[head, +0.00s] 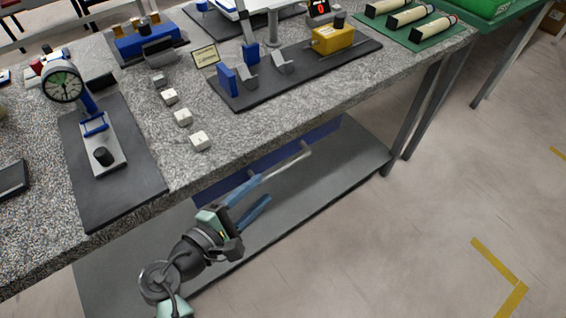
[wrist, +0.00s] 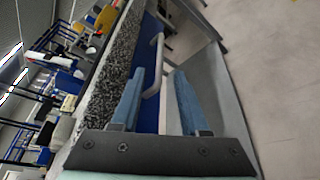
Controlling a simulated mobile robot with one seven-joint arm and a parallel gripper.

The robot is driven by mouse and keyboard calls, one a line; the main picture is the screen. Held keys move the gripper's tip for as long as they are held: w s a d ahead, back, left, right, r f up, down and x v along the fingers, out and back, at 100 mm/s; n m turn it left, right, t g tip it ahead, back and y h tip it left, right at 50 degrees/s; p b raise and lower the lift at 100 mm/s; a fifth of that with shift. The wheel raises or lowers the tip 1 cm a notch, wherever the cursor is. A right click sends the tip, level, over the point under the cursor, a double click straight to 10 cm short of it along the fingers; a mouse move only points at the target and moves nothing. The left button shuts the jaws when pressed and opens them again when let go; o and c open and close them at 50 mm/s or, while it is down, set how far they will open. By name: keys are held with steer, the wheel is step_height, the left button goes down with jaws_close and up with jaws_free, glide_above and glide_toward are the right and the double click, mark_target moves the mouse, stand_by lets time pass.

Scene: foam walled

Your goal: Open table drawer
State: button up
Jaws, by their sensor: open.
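The table (head: 330,100) has a speckled grey top. Under its front edge is the blue drawer front (head: 325,133), which also shows in the wrist view (wrist: 148,112). It looks close under the top, with no visible gap. A pale grey bar handle (head: 295,157) stands out from the front; it also shows in the wrist view (wrist: 158,55). My gripper (head: 264,188) is open, its two blue fingers pointing at the handle. In the wrist view the handle's near end lies between the fingers (wrist: 160,75). I cannot tell whether either finger touches it.
A grey lower shelf (head: 340,175) runs beneath the drawer. A dial gauge stand (head: 65,85), small white blocks (head: 183,117) and a dark fixture tray (head: 300,75) with a yellow block (head: 333,40) sit on the table. Table legs (head: 412,110) stand at the right. The floor (head: 400,240) in front is clear.

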mark_target(279, 172)
steer(key=b+x, duration=0.1)
steer(key=x, duration=0.8)
steer(key=shift+w+d+f, duration=0.15)
steer(key=shift+w, duration=0.15)
steer(key=shift+c, duration=0.3)
jaws_close()
stand_by(0.6)
